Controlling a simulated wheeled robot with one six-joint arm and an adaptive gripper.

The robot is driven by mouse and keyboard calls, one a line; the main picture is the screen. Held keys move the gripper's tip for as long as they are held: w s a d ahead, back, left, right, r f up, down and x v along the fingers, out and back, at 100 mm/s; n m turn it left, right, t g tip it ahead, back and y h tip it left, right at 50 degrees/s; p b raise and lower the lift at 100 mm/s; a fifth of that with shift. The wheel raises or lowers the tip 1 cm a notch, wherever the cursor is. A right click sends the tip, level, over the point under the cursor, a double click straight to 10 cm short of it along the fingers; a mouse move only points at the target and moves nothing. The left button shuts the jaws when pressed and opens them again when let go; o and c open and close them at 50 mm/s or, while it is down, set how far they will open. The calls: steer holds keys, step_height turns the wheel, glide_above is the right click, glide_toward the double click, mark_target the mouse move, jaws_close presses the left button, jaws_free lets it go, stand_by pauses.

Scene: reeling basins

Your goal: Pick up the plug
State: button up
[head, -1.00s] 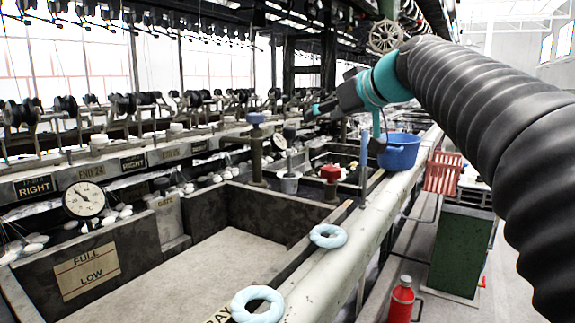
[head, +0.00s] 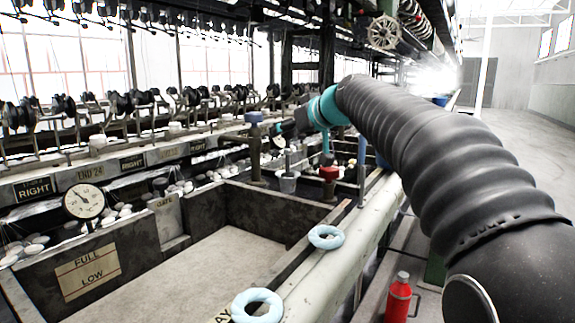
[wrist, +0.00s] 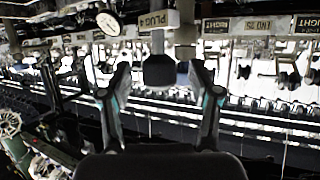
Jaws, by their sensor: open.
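The plug (head: 288,183) appears to be the light grey tapered piece with an upright stem, standing in the trough area beyond the near basin in the head view. My gripper (wrist: 160,74) is open, with a finger on either side of that block in the picture. No contact shows. In the head view my gripper (head: 286,130) is small and dark, near the plug's upper end.
A red-topped post (head: 328,174) and a blue-topped post (head: 254,118) stand near the plug. Two pale blue rings (head: 327,237) lie on the rail. A gauge (head: 84,202) stands at the left. A red bottle (head: 398,298) is on the right.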

steer(key=shift+w+a+f, duration=0.1)
steer(key=shift+w+a, duration=0.05)
steer(key=shift+w, duration=0.1)
jaws_close()
